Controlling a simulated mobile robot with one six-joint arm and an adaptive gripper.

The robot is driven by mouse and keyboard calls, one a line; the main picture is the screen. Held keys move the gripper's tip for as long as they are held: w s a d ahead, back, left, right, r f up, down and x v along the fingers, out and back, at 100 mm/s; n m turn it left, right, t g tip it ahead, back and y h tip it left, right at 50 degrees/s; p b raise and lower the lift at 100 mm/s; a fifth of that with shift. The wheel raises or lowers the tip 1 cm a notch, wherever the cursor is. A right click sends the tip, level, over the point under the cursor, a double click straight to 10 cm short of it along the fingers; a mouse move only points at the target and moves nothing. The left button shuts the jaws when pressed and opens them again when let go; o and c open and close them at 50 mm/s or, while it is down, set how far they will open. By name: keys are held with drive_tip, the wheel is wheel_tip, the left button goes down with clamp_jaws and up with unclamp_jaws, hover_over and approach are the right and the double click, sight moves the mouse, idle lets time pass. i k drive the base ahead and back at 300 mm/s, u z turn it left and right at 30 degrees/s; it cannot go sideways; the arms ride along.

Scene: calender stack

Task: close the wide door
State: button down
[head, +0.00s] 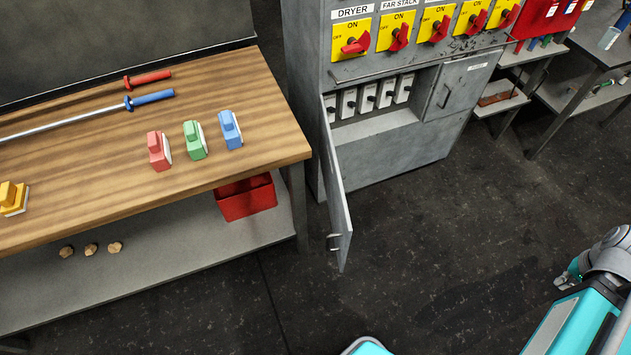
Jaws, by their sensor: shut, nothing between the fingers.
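The wide door (338,195) is a grey metal panel on the lower part of the grey cabinet (395,155). It is hinged at the left side of its opening and stands wide open, swung out toward me and seen almost edge-on. A small handle (334,242) is near its free lower end. Inside the open compartment is a row of several white breakers (370,99). The smaller door (460,87) to the right looks shut.
A wooden workbench (230,95) stands close left of the open door, with red, green and blue blocks on it. A red bin (247,199) is on its lower shelf. Yellow switch panels with red handles line the cabinet above. The dark floor (430,250) before the cabinet is clear.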

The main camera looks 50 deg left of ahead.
sight(339, 215)
drive_tip(key=u, duration=1.85)
drive_tip(key=i, duration=1)
drive_tip(key=u, duration=0.45)
drive_tip(key=k, duration=0.75)
drive_tip(key=u, duration=0.35)
